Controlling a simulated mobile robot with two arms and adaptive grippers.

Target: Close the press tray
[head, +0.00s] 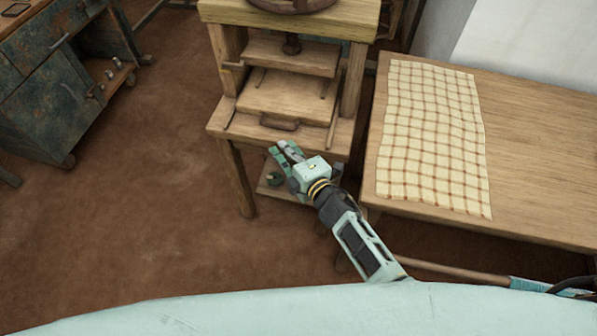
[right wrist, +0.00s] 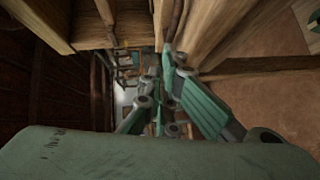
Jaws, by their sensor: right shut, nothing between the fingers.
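The wooden press tray (head: 286,96) lies on the bench of the wooden press, below the upper press board (head: 290,57). It sticks out toward me past the press posts, between two side rails. Its handle (head: 279,124) is on the near edge. My right gripper (head: 279,151) is just in front of the handle, near the front edge of the bench, shut and empty. I cannot tell whether it touches the wood. In the right wrist view its green fingers (right wrist: 168,75) point at wooden parts of the press. My left gripper is not in view.
A wooden table (head: 540,150) with a checked cloth (head: 432,135) stands close on the right of the press. A worn blue-green cabinet (head: 60,90) is at the far left. The brown floor (head: 130,200) between is clear. A lower shelf (head: 268,183) sits under the press.

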